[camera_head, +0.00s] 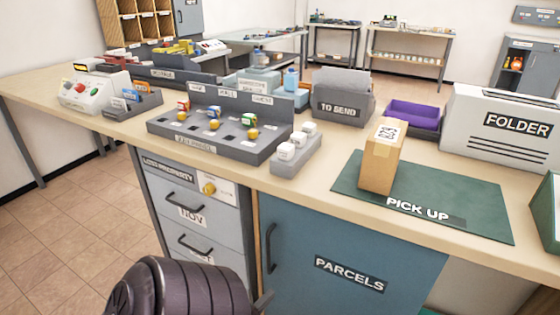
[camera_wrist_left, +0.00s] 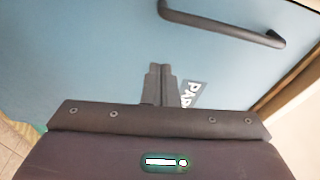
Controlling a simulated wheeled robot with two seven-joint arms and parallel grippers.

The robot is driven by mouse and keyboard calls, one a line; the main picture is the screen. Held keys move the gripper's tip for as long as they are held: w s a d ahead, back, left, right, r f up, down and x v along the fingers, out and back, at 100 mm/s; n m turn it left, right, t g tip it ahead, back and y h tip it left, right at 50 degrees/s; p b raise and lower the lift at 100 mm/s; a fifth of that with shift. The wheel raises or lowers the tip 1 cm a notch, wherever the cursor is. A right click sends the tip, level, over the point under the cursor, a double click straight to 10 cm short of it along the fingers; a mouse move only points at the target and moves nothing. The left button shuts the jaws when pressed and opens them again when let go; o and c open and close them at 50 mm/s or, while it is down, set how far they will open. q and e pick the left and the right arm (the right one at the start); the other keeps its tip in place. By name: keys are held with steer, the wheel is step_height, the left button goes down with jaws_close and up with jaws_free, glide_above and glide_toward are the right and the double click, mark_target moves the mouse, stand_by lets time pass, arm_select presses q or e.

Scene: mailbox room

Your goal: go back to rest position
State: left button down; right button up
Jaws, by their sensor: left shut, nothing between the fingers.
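My left gripper (camera_head: 264,301) is low in front of the desk, its dark wrist filling the bottom of the head view. In the left wrist view its fingers (camera_wrist_left: 160,72) are together with nothing between them. They point at the blue PARCELS door (camera_head: 340,262), which also fills the left wrist view (camera_wrist_left: 90,45). The door is shut, and its dark handle (camera_wrist_left: 220,22) is apart from the fingertips. My right gripper is not in view.
A brown box (camera_head: 382,160) stands upright on the green PICK UP mat (camera_head: 470,208). A grey key panel (camera_head: 165,127) sits at the middle of the desk (camera_head: 300,193). Drawers (camera_head: 185,200) are left of the door. Open floor (camera_head: 60,230) lies at the left.

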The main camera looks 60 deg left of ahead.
arm_select(q)
steer(key=v, duration=0.3)
steer(key=shift+d, duration=0.15)
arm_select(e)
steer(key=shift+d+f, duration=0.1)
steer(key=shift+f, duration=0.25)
